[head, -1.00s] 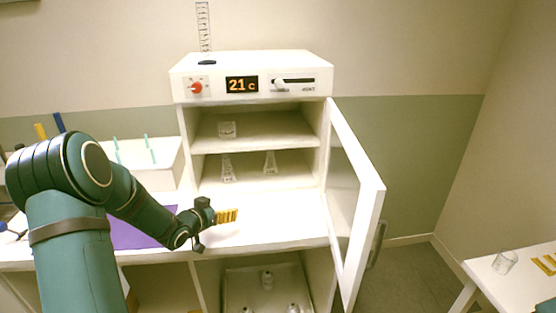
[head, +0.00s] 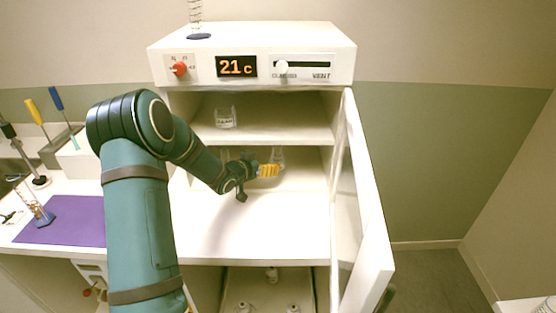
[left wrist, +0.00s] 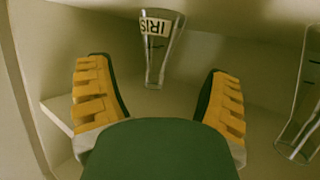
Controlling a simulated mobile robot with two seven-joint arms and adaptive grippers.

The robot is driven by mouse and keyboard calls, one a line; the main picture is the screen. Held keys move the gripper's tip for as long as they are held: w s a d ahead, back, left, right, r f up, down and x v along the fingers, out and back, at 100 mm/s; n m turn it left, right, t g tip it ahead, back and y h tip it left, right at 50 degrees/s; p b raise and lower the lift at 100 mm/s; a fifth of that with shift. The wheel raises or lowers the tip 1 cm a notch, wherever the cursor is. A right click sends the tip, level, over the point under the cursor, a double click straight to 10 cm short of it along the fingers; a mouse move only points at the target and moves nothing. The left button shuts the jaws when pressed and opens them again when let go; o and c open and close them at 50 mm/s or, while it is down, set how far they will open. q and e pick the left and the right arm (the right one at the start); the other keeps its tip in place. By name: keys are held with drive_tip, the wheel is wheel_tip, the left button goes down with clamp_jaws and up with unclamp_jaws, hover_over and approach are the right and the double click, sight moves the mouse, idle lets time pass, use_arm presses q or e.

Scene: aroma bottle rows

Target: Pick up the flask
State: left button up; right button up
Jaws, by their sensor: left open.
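A clear glass flask (left wrist: 160,48) labelled IRIS shows in the left wrist view, ahead of and between my finger pads, with open space on both sides. A second clear glass vessel (left wrist: 303,105) stands at the right edge there, outside the fingers. My left gripper (head: 269,170) has yellow finger pads and is open and empty at the lower shelf of the cabinet. It also shows in the left wrist view (left wrist: 158,85). In the head view, glassware (head: 278,156) behind the gripper is partly hidden by it.
The white cabinet (head: 250,91) shows 21 c. Its door (head: 362,215) stands open to the right. A glass beaker (head: 225,118) stands on the upper shelf. A purple mat (head: 65,218) lies at left. The counter below the gripper is clear.

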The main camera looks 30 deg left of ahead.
sight(274, 153)
use_arm(q)
drive_tip(key=w, duration=0.8)
drive_tip(key=shift+w+d+f, duration=0.15)
drive_tip(key=shift+d+f, duration=0.05)
drive_tip(key=shift+f, duration=0.05)
drive_tip(key=shift+c, duration=0.4)
drive_tip(key=c, duration=1.3)
